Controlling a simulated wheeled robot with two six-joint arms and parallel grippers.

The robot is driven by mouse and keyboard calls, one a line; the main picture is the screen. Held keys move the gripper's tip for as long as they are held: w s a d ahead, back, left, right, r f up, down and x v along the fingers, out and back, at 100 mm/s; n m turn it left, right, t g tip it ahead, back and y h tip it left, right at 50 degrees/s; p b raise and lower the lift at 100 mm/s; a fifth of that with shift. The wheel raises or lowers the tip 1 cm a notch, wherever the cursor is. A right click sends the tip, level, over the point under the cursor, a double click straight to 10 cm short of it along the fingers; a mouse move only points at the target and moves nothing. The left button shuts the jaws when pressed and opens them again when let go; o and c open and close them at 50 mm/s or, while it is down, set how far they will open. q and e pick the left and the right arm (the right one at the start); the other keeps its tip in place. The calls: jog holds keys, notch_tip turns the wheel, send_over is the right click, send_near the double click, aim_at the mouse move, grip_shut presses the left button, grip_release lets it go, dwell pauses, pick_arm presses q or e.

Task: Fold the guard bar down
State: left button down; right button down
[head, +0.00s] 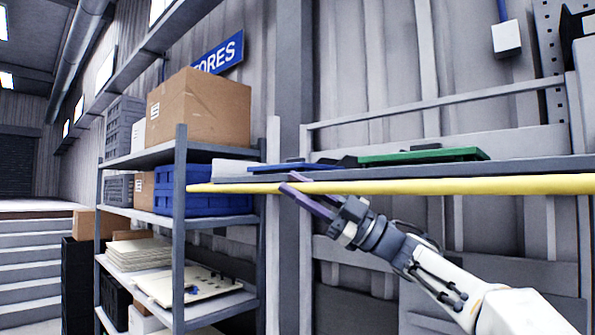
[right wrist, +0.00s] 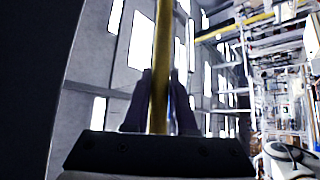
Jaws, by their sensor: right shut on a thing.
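The guard bar (head: 420,186) is a long yellow bar. In the head view it runs nearly level across the front of a grey shelf or bench edge, from the middle left to the right edge. My right gripper (head: 296,190) is at the bar, left of its middle, with its dark fingers around it. In the right wrist view the yellow bar (right wrist: 161,70) passes between the two fingers of the right gripper (right wrist: 160,100), which is shut on it. My left gripper is in neither view.
Behind the bar, a green flat item (head: 425,155) and a blue flat item (head: 295,167) lie on the grey shelf (head: 520,165). A grey rack (head: 180,225) with a cardboard box (head: 198,108) and a blue crate (head: 205,203) stands left. Steps (head: 35,265) are at the far left.

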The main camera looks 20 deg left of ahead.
jog(key=shift+w+f+n+h, duration=0.2)
jog(key=shift+n+h, duration=0.1)
jog(key=shift+n, duration=0.2)
jog(key=shift+f, duration=0.6)
jog(key=c, duration=0.7)
grip_release()
jog(key=shift+c, duration=0.2)
jog(key=b+v, duration=0.3)
jog(key=v, duration=0.7)
jog(key=shift+d, duration=0.2)
jog(key=shift+w, duration=0.2)
